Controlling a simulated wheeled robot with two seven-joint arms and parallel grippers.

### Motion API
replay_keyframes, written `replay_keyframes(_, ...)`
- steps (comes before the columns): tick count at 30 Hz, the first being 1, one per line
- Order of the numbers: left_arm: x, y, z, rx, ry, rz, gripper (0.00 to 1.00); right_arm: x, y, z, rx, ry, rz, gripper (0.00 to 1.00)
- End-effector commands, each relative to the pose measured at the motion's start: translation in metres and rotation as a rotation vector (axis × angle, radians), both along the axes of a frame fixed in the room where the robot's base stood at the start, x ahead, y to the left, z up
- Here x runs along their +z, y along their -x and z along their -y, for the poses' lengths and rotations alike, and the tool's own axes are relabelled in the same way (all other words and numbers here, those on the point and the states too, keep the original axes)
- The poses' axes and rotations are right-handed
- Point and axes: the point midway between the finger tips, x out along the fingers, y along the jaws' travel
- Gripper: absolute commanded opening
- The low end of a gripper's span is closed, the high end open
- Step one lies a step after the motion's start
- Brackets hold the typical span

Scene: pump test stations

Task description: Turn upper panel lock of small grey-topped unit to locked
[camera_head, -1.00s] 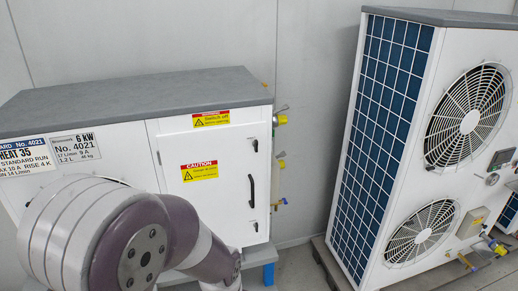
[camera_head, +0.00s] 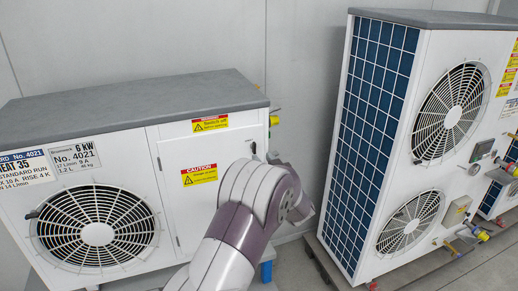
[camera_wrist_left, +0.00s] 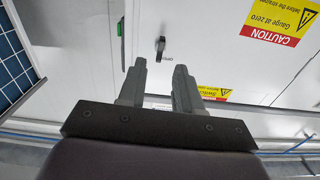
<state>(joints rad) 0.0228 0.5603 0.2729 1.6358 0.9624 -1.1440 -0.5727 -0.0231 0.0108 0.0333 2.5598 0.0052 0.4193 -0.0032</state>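The small grey-topped unit (camera_head: 135,103) is a white cabinet at the left of the head view. In the left wrist view the lock (camera_wrist_left: 160,46) shows as a short dark lever on the white panel, just beyond my fingertips. I cannot tell whether it is locked. My left gripper (camera_wrist_left: 160,67) is open and empty, its two fingers apart in front of the lock, with no contact visible. In the head view my left arm mostly hides the gripper. My right gripper is not in view.
The panel handle and lower lock are hidden behind my arm. A yellow-handled fitting (camera_head: 274,120) sticks out on the unit's right side. A tall white unit (camera_head: 436,40) with a blue grille stands to the right.

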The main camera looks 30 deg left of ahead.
Motion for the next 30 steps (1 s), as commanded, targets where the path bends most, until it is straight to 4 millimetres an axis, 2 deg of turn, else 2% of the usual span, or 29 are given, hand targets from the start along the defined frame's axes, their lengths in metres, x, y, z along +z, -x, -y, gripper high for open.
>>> replay_keyframes(3, 0.003, -0.017, -0.021, 0.002, 0.001, 0.001, 0.34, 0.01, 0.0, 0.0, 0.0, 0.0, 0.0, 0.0)
replay_keyframes(7, 0.002, -0.03, -0.036, 0.0, 0.001, 0.001, 0.34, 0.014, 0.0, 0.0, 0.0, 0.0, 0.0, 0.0)
replay_keyframes(17, 0.0, -0.037, -0.043, -0.003, 0.001, 0.001, 0.34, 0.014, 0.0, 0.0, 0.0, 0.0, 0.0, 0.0)
replay_keyframes(18, 0.0, -0.037, -0.043, -0.003, 0.001, 0.001, 0.31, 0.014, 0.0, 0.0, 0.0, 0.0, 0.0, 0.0)
replay_keyframes(21, 0.0, -0.037, -0.043, -0.003, 0.001, 0.001, 0.0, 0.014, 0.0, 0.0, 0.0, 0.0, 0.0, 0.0)
replay_keyframes(30, 0.001, -0.037, -0.042, -0.003, -0.006, -0.008, 0.0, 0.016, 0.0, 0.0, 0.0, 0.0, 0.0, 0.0)
